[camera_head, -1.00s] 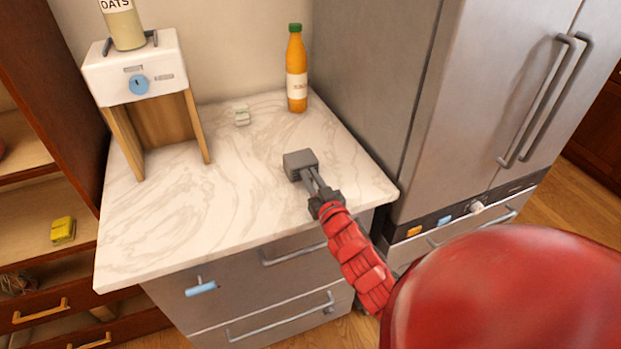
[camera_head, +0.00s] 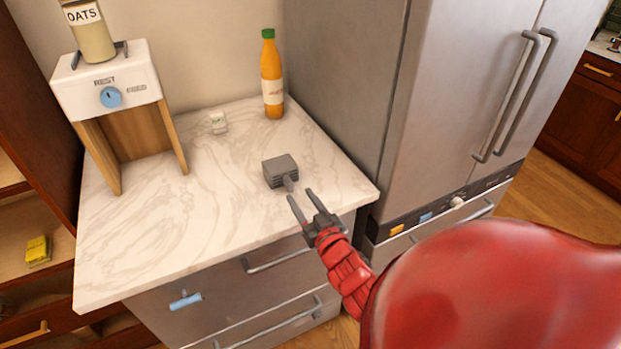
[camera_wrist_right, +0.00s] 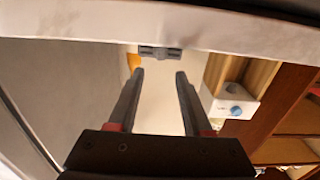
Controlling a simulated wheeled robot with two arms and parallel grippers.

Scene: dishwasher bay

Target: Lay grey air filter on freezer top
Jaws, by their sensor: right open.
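The grey air filter (camera_head: 280,170), a ribbed block with a short handle, lies on the white marble top (camera_head: 215,208) of the freezer unit, back from its front right edge. It also shows small in the right wrist view (camera_wrist_right: 160,52), beyond the gap between the fingertips. My right gripper (camera_head: 301,196) is open and empty, just in front of the filter and apart from it. Its two fingers (camera_wrist_right: 160,74) point toward the filter in the wrist view. My left gripper is in neither view.
A white dispenser (camera_head: 108,82) with an oats jar (camera_head: 90,32) stands at left. A tall steel fridge (camera_head: 440,100) borders the right side. The front left marble is clear.

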